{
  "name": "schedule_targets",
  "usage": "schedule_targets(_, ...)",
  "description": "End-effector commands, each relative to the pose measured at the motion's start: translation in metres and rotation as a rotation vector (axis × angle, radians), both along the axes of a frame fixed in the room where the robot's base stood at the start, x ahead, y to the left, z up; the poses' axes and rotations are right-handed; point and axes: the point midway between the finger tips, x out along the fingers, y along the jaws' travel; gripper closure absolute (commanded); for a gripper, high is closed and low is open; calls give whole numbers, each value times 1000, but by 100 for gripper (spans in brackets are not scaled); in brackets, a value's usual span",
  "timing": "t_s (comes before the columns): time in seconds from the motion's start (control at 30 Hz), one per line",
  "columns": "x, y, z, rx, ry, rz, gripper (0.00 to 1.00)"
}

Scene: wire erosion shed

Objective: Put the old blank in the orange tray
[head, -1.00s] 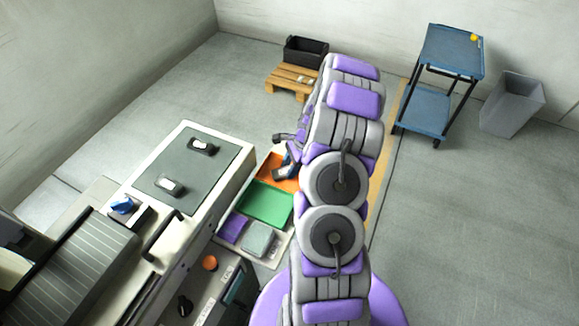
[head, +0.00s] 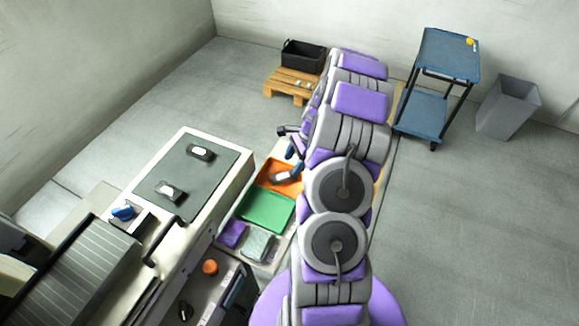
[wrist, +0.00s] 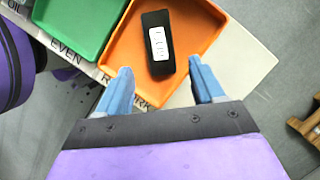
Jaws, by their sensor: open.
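A black blank with a white label (wrist: 159,42) lies in the orange tray (wrist: 199,28), against its bare floor; the label is too small to read. In the head view the blank (head: 284,177) also shows in the orange tray (head: 273,185). My gripper (wrist: 162,78) is open and empty. Its two blue fingers are spread wide, one to each side of the blank's near end and apart from it. In the head view my arm hides most of the gripper. Two similar dark blanks, one at the back (head: 200,152) and one nearer (head: 170,190), lie on the machine's grey plate.
A green tray (head: 266,210) adjoins the orange one, with a purple item (head: 233,234) and a grey item (head: 258,246) in front. A pallet (head: 293,85) with a black crate (head: 303,56) stands behind. A blue cart (head: 449,55) and grey bin (head: 508,107) stand right.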

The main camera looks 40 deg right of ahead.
Motion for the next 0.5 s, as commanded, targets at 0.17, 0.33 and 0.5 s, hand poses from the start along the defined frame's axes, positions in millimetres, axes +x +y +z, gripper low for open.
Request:
schedule_targets(0.17, -4, -15, 39, -4, -5, -1, 32)
schedule_targets(0.33, -7, -21, 58, -5, -4, 5, 32)
schedule_targets(0.5, -1, 10, 85, -16, -23, 125, 32)
